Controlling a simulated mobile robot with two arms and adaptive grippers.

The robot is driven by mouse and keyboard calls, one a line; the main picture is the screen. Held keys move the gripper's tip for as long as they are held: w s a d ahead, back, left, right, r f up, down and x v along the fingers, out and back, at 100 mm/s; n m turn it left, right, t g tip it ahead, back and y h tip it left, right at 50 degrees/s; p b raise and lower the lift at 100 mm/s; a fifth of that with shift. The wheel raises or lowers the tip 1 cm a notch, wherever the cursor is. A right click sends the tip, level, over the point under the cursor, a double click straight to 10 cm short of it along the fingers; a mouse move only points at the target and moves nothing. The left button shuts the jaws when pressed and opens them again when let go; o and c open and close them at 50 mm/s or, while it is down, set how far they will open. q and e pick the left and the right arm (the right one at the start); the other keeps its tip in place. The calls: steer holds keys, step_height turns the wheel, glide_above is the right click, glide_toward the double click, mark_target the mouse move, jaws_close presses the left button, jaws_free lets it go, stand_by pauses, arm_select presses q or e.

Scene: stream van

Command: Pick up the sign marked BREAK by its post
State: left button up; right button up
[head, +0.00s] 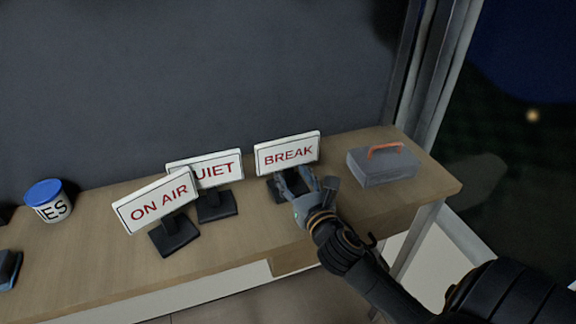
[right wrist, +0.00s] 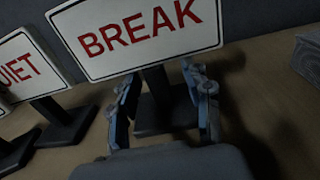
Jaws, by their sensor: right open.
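The BREAK sign (head: 287,153) is a white board with red letters on a dark post and base, standing on the wooden desk. It fills the upper part of the right wrist view (right wrist: 140,33). My right gripper (head: 297,178) is open in front of the sign, below its board. In the right wrist view its two fingers (right wrist: 160,95) lie left and right of the sign's dark post (right wrist: 157,84), with gaps visible. Whether the post is fully between the fingertips in depth I cannot tell. My left gripper is not in view.
The QUIET sign (head: 219,167) and the ON AIR sign (head: 155,201) stand to the left, ON AIR partly covering QUIET. A grey box with an orange handle (head: 384,165) stands to the right. A blue-lidded tub (head: 49,205) is far left. Bare desk (head: 105,260) lies in front.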

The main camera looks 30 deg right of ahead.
mark_target(283, 166)
steer(key=w, duration=0.3)
steer(key=w+p, duration=0.1)
steer(key=w, duration=0.1)
steer(key=shift+d+f, duration=0.2)
steer(key=shift+f, duration=0.05)
steer(key=shift+s, duration=0.1)
jaws_close()
